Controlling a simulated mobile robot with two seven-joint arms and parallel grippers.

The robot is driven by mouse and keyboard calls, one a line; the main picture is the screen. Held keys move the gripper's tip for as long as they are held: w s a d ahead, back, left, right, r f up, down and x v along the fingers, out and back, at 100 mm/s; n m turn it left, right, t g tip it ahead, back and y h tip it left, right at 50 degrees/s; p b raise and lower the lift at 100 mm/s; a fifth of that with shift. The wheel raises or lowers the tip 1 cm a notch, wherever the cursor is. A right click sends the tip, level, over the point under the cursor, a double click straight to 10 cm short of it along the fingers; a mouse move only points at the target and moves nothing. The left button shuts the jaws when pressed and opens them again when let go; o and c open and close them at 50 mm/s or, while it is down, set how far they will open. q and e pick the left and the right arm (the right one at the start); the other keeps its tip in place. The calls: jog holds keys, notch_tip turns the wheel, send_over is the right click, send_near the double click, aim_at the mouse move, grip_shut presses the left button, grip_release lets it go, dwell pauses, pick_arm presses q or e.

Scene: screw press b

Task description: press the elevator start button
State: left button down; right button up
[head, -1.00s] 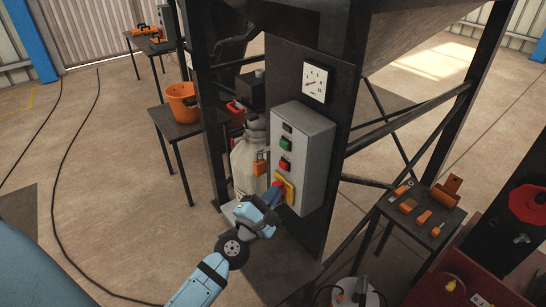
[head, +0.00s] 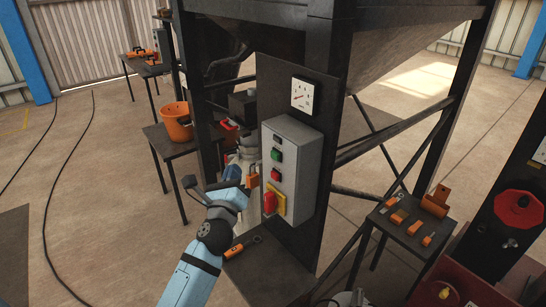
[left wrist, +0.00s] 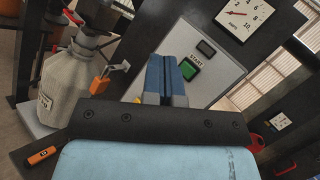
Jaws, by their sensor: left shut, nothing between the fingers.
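The grey control box (head: 291,170) is fixed to a dark post. Its green button (head: 276,155) sits above a red button (head: 275,174). Below them is a red switch handle (head: 269,203) on a yellow plate (head: 282,201). In the left wrist view the green button (left wrist: 191,70) bears the label START, and a dark window is above it. My left gripper (head: 232,172) is left of the box, apart from it. Its blue fingers (left wrist: 171,68) are shut and empty, and in the wrist view they point toward the green button and overlap its left edge.
A gauge (head: 303,95) is above the box. An orange padlock (left wrist: 99,83) hangs by the pale sack (left wrist: 66,85) left of the box. A small table (head: 405,232) with orange tools stands at the right. An orange bucket (head: 177,122) stands on another table.

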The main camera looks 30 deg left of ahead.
aim_at(274, 156)
pick_arm(q)
jog(key=w+d+b, duration=0.1)
jog(key=w+d, duration=0.2)
jog(key=w, duration=0.4)
jog(key=shift+w+d, duration=0.15)
jog(key=shift+w, duration=0.25)
jog(key=shift+w, duration=0.15)
dwell(1.7)
jog(key=shift+w+d, duration=0.15)
jog(key=shift+w, duration=0.1)
jog(key=shift+w+d, duration=0.15)
jog(key=shift+w, duration=0.25)
dwell(0.6)
jog(key=shift+s, duration=0.1)
jog(key=shift+s+a, duration=0.35)
jog(key=shift+s, duration=0.4)
